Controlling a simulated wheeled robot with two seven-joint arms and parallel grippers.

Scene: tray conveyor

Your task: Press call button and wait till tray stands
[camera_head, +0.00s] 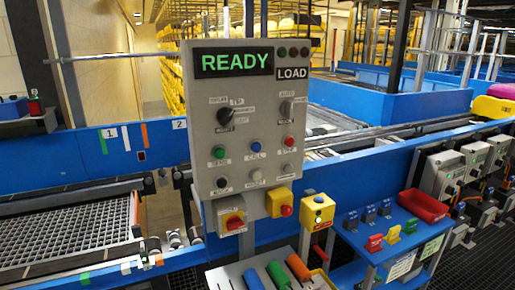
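A grey control panel (205,110) stands upright in the middle of the head view. Its display (233,61) reads READY in green, and a sign beside it reads LOAD. The blue call button (256,147), with a CALL label under it, sits between a green button (219,152) and a red button (289,141). Small indicator lamps (293,51) sit above the LOAD sign. I see no tray that I can clearly make out on the conveyor (70,232) at the left. Neither of my grippers is in view.
Coloured handles (277,273) lie in front. A red bin (423,206) sits on a blue stand at right. Blue rails (60,160) border the conveyors. A pink case (501,91) is far right.

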